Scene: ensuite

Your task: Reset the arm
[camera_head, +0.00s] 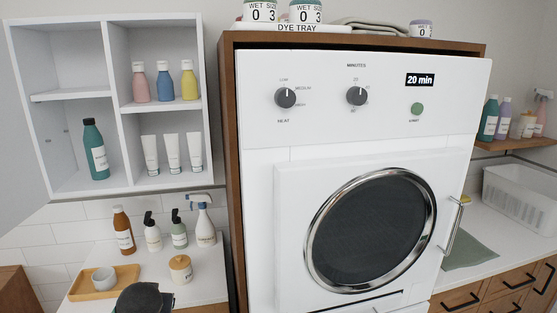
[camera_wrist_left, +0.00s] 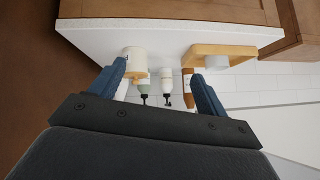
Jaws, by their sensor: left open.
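My left gripper (camera_wrist_left: 156,72) is open in the left wrist view, its two blue fingers spread wide with nothing held between them. That view is upside down, with the counter at its top. A lidded jar (camera_wrist_left: 134,60) and several bottles show beyond the fingers, and the jar partly overlaps the left finger in the picture. In the head view a dark part of my left arm (camera_head: 145,299) shows at the bottom edge, in front of the counter. Its fingers cannot be made out there. My right arm is in neither view.
A white counter (camera_head: 205,289) holds a wooden tray (camera_head: 84,293) with a cup, a jar (camera_head: 181,269) and several bottles. An open shelf (camera_head: 159,105) hangs above. A white dryer (camera_head: 295,144) in a wooden cabinet fills the middle. A white basket (camera_head: 518,205) stands at right.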

